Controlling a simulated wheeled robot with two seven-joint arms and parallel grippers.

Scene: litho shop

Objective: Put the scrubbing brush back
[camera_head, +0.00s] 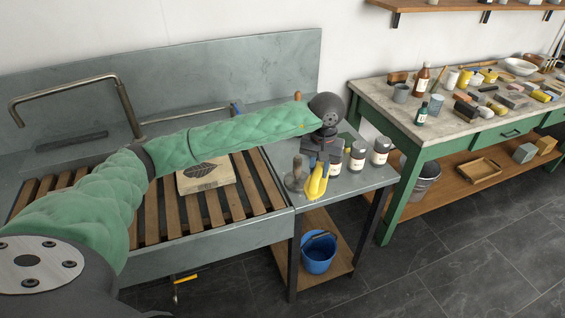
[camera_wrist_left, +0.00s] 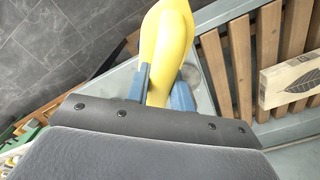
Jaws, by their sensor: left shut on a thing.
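My left gripper (camera_head: 322,168) is over the grey side shelf (camera_head: 350,183) at the right end of the sink. It is shut on a smooth yellow thing, which I take to be the scrubbing brush (camera_head: 316,187); no bristles can be made out. In the left wrist view the yellow brush (camera_wrist_left: 166,48) sits between the two blue-grey fingers of the gripper (camera_wrist_left: 163,90) and reaches past them toward the top edge. Whether its far end touches the shelf cannot be told. My right gripper is in neither view.
A leaf-printed block (camera_head: 205,174) lies on the sink's wooden slats (camera_head: 235,203). A blue bucket (camera_head: 318,253) stands below. A cluttered bench (camera_head: 405,125) is at right.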

